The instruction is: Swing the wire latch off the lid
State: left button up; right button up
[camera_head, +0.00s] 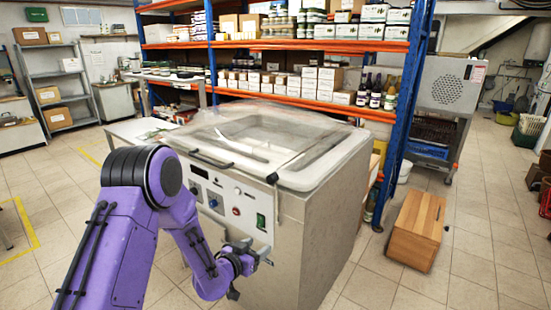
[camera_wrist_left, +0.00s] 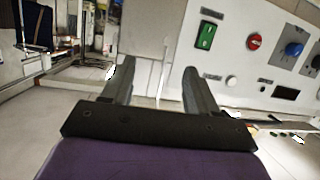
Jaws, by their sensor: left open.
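A steel machine (camera_head: 325,225) with a clear, pale-framed lid (camera_head: 300,180) stands in the middle of the head view. The lid looks shut. My left gripper (camera_head: 248,268) is low in front of the machine, below the control panel and well below the lid. In the left wrist view my left gripper (camera_wrist_left: 150,78) is open, with nothing between its fingers. The machine's panel with a green switch (camera_wrist_left: 206,35) shows beyond the right finger. My right gripper is not in view.
A blue and orange rack (camera_head: 385,115) with boxes and jars stands behind the machine. A wooden box (camera_head: 415,232) sits on the floor to the right. The tiled floor (camera_head: 485,245) is clear around it. A dark lid handle (camera_head: 212,158) is at the front left.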

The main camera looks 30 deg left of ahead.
aim_at(269, 179)
pick_arm(q)
jog(key=w+a+r+m+t+h+p, duration=0.1)
jog(key=w+a+r+m+t+p, duration=0.2)
jog(key=r, duration=1.3)
jog(key=shift+m+h, duration=0.4)
jog(key=shift+m, duration=0.1)
jog(key=w, duration=0.3)
jog(key=w+p, duration=0.1)
jog(key=w, duration=0.3)
jog(key=w+p, duration=0.1)
jog(key=w, duration=0.2)
jog(key=shift+w+a, duration=0.35)
jog(key=shift+w, duration=0.6)
jog(key=shift+d+f, duration=0.1)
jog(key=shift+d, duration=0.05)
grip_shut()
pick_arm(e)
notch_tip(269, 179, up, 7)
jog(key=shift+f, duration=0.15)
